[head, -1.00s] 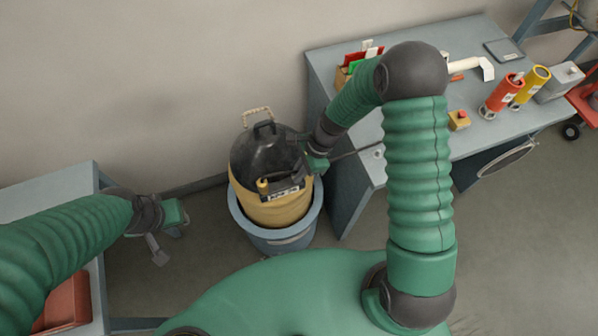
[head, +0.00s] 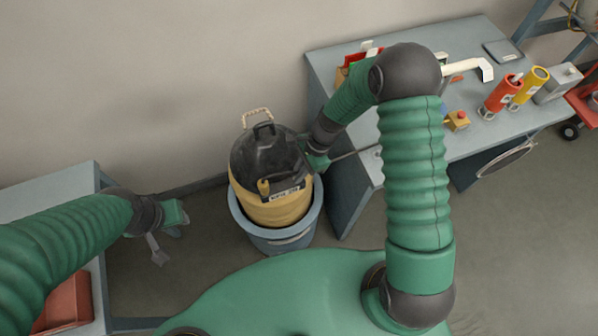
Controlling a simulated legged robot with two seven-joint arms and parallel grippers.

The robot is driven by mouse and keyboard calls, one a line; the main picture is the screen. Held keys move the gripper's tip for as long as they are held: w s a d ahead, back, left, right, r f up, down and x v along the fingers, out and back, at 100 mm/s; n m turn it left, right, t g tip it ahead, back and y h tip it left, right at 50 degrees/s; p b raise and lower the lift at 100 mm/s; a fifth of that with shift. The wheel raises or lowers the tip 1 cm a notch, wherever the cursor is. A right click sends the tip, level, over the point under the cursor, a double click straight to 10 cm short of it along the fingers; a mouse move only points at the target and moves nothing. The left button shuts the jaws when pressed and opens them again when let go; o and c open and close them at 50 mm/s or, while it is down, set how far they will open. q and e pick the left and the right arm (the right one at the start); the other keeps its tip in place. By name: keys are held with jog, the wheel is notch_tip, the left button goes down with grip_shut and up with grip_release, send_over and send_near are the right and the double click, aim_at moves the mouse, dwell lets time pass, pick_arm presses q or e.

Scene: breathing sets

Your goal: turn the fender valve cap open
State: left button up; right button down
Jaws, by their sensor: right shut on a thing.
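The fender (head: 272,208), yellow with a black top and a rope loop, stands upright in a blue tub. Its small yellow valve cap (head: 263,187) shows at the front of the black top. My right gripper (head: 285,180) reaches in from the right over the fender. Its dark fingers blend with the black top, and it is shut on the valve cap, though the exact contact is hard to see. My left gripper (head: 168,243) hangs to the left of the tub, open and empty, apart from the fender.
The blue tub (head: 234,212) stands on the floor between two grey benches. The right bench (head: 472,147) bears a red cylinder (head: 503,93), a yellow cylinder (head: 533,84) and other items. A red bin (head: 68,303) sits at the lower left. The wall is close behind.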

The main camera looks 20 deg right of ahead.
jog(key=n+g+p, duration=0.1)
jog(key=n, duration=0.2)
jog(key=shift+w, duration=0.1)
jog(key=n+g+h, duration=0.1)
jog(key=n, duration=0.2)
jog(key=shift+w+a+n, duration=0.1)
jog(key=shift+a+n, duration=0.05)
jog(key=shift+n, duration=0.15)
jog(key=n+h, duration=0.1)
jog(key=n, duration=0.1)
jog(key=n+g, duration=0.1)
jog(key=n, duration=0.2)
jog(key=shift+a+h, duration=0.1)
jog(key=shift+h, duration=0.3)
jog(key=shift+a+n+g+h+b, duration=0.15)
jog(key=shift+n+h, duration=0.25)
jog(key=shift+n, duration=0.85)
jog(key=shift+n+g+h+b, duration=0.15)
jog(key=shift+n+g+h, duration=0.2)
jog(key=shift+n, duration=0.9)
jog(key=c, duration=1.9)
grip_release()
jog(key=o, duration=0.4)
jog(key=shift+w+f, duration=0.1)
jog(key=shift+w, duration=0.1)
jog(key=shift+c, duration=0.2)
